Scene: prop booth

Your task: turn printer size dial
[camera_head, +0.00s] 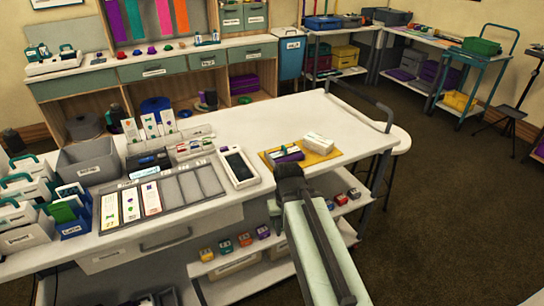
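My arm reaches in from the lower right of the head view. My gripper (289,178) is dark and is seen from behind at the right end of the white worktable (325,120). I cannot see its fingertips clearly or tell whether they are apart. No size dial can be made out, and I cannot tell for sure which device is the printer. A white device with a dark screen (239,168) lies left of my gripper. A dark box with a small lit label (150,163) stands farther left.
A yellow mat (321,156) with a purple box (286,154) and a white box (319,143) lies just beyond my gripper. A grey card tray (204,180) and several bins fill the table's left. Open floor (440,210) lies to the right.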

